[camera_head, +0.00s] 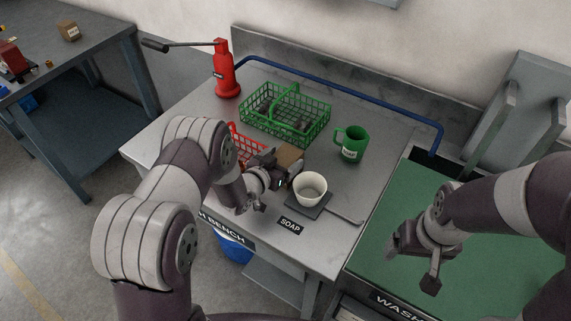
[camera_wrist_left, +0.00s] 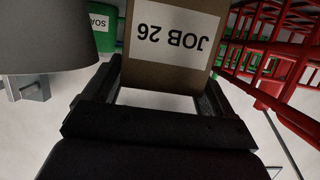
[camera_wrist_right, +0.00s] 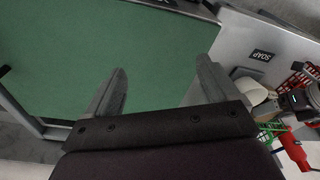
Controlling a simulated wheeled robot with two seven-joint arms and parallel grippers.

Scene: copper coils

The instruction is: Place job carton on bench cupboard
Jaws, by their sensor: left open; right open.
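The job carton (camera_head: 289,156) is a small brown box on the grey bench (camera_head: 205,165), partly hidden behind my left gripper (camera_head: 270,190). In the left wrist view its white label reads JOB 26 on the carton (camera_wrist_left: 170,72), upside down. The carton stands between the fingers of my left gripper (camera_wrist_left: 162,92), which are open around it; I cannot tell whether they touch it. My right gripper (camera_head: 412,268) is open and empty above the green surface; it also shows in the right wrist view (camera_wrist_right: 162,72). I cannot make out a bench cupboard.
Beside the carton are a red basket (camera_head: 245,147) and a white cup (camera_head: 310,188). A green basket (camera_head: 285,113), green mug (camera_head: 351,144) and red pump (camera_head: 224,70) stand behind. A blue rail (camera_head: 340,95) borders the bench. Another carton (camera_head: 68,31) sits on the far-left table.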

